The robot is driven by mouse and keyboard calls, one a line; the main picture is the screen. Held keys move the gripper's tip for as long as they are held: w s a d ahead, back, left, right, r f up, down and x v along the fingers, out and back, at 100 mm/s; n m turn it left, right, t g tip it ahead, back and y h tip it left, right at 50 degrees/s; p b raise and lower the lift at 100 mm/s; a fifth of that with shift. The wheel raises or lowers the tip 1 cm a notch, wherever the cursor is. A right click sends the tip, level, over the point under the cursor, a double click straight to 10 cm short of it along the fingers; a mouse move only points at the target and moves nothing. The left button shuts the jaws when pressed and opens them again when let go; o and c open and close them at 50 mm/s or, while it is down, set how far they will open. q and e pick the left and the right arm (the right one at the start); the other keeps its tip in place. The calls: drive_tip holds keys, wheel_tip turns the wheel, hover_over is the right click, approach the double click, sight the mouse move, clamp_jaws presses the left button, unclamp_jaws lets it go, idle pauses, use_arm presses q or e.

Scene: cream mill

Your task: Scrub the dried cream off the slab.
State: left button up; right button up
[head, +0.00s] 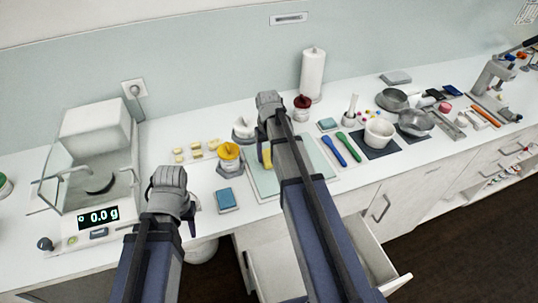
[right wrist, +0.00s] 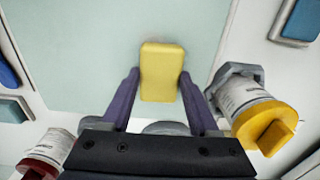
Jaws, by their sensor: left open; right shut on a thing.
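The slab (head: 265,187) is a pale green sheet lying flat on the white counter, partly hidden by my right arm in the head view. It fills the upper middle of the right wrist view (right wrist: 90,60). I cannot make out any dried cream on it. My right gripper (right wrist: 160,85) is shut on a yellow block (right wrist: 161,72), with a purple finger on each side, over the slab. The block also shows beside my right arm in the head view (head: 266,155). My left gripper (head: 190,228) is open and empty near the counter's front edge, left of the slab.
A yellow-lidded jar (head: 229,153) stands close left of the slab, a red-lidded jar (head: 302,108) behind it. A blue pad (head: 227,200) lies at left. Blue and green spatulas (head: 347,146) lie at right, near a bowl (head: 379,132). A scale (head: 98,215) stands far left; a drawer (head: 375,255) is open below.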

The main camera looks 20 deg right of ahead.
drive_tip(key=shift+r, duration=0.1)
use_arm(q)
wheel_tip(320, 180, up, 6)
drive_tip(key=p, duration=0.6)
use_arm(e)
wheel_tip(320, 180, up, 6)
drive_tip(key=shift+f, duration=0.1)
use_arm(q)
wheel_tip(320, 180, up, 3)
drive_tip(key=p, duration=0.3)
use_arm(e)
wheel_tip(320, 180, up, 3)
drive_tip(key=shift+r, duration=0.1)
